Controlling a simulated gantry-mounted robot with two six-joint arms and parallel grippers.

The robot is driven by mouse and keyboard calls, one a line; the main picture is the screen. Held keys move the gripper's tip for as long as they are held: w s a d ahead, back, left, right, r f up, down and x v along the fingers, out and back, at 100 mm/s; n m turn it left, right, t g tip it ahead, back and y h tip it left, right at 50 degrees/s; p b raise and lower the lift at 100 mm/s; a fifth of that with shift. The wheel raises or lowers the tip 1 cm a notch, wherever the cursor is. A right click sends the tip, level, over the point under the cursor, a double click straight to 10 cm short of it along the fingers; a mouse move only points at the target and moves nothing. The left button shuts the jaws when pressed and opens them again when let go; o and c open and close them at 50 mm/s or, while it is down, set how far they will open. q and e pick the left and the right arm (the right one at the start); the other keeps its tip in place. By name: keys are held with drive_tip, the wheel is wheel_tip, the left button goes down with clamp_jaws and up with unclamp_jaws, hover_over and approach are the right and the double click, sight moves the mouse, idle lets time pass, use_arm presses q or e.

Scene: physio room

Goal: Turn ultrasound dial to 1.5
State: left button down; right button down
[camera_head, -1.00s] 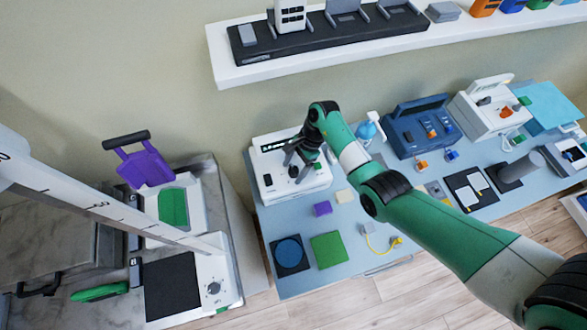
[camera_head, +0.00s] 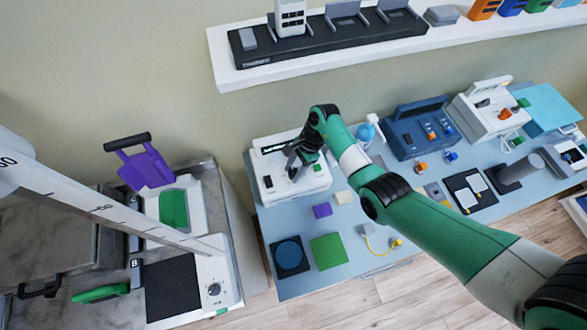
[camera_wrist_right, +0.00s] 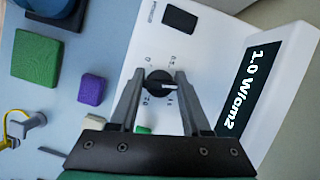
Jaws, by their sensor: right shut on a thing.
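The white ultrasound unit (camera_head: 263,188) stands on the blue table at its left end, and its display (camera_wrist_right: 254,85) reads 1.0 W/cm2 in the right wrist view. The black dial (camera_wrist_right: 159,83) with a light pointer line sits on its panel among small printed marks that I cannot read clearly. My right gripper (camera_wrist_right: 159,88) is shut on the dial, with one finger on each side of it. In the head view the right gripper (camera_head: 295,168) reaches down over the unit and partly hides the panel. My left gripper is not in view.
A black switch (camera_wrist_right: 179,19) and a green button (camera_wrist_right: 143,130) are on the same panel. A purple block (camera_head: 322,210), a cream block (camera_head: 343,197), a green pad (camera_head: 328,250) and a blue disc (camera_head: 289,252) lie in front. A shelf (camera_head: 290,72) runs above.

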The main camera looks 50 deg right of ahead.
drive_tip(key=shift+r+m+p, duration=0.25)
drive_tip(key=shift+m+p, duration=0.25)
drive_tip(key=shift+p, duration=0.15)
drive_tip(key=m+t+h+p, duration=0.1)
drive_tip(key=m+p, duration=0.3)
drive_tip(key=p, duration=0.1)
drive_tip(key=m+t+h+p, duration=0.1)
drive_tip(key=m+p, duration=0.3)
drive_tip(key=p, duration=0.1)
drive_tip(key=shift+r+t, duration=0.1)
drive_tip(key=shift+t, duration=0.3)
drive_tip(key=m+p, duration=0.2)
drive_tip(key=shift+h+p, duration=0.4)
drive_tip(key=shift+f+m+p, duration=0.25)
drive_tip(key=shift+m+p, duration=0.05)
drive_tip(key=shift+c, duration=1.8)
unclamp_jaws()
drive_tip(key=shift+f, duration=0.1)
